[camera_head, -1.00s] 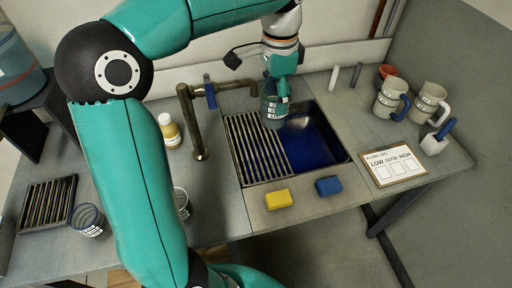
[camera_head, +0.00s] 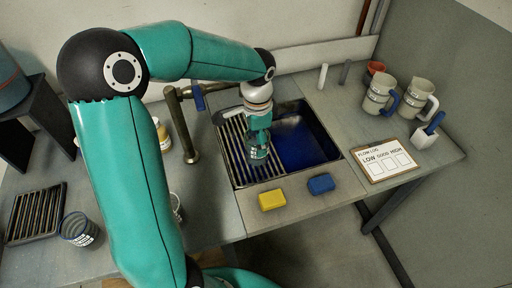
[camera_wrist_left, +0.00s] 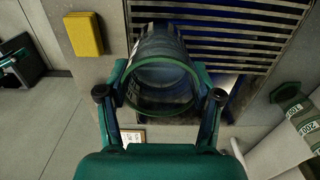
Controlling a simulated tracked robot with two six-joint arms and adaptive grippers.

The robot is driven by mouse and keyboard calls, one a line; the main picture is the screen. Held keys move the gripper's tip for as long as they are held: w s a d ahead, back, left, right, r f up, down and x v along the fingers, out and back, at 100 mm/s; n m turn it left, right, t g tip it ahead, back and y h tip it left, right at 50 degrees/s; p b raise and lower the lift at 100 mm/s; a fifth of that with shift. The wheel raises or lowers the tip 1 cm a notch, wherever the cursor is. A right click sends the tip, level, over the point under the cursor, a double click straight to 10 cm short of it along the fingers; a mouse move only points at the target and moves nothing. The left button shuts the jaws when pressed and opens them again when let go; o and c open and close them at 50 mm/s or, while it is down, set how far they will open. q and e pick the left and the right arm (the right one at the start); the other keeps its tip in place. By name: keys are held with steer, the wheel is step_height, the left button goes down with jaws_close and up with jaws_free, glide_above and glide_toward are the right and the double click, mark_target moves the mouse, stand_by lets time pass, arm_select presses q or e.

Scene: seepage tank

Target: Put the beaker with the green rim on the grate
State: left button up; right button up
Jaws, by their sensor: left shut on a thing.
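The beaker with the green rim (camera_wrist_left: 160,70) is a clear glass beaker held between the fingers of my left gripper (camera_wrist_left: 160,94). In the head view the beaker (camera_head: 257,151) is below my left gripper (camera_head: 258,132), over the right part of the grate. It looks upright there. The grate (camera_head: 233,143) is a set of metal bars over the left half of the blue sink; its bars also show in the wrist view (camera_wrist_left: 225,22). Whether the beaker's base touches the bars, I cannot tell. My right gripper is not in view.
The open blue basin (camera_head: 308,148) lies right of the grate. A brass faucet (camera_head: 188,140) stands left of it. Jugs (camera_head: 379,96) stand at right, another glass (camera_head: 79,229) at left.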

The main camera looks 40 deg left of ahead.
arm_select(q)
steer(key=shift+f, duration=2.15)
steer(key=shift+f, duration=0.15)
steer(key=o, duration=1.3)
step_height(320, 180, up, 12)
steer(key=shift+r, duration=0.2)
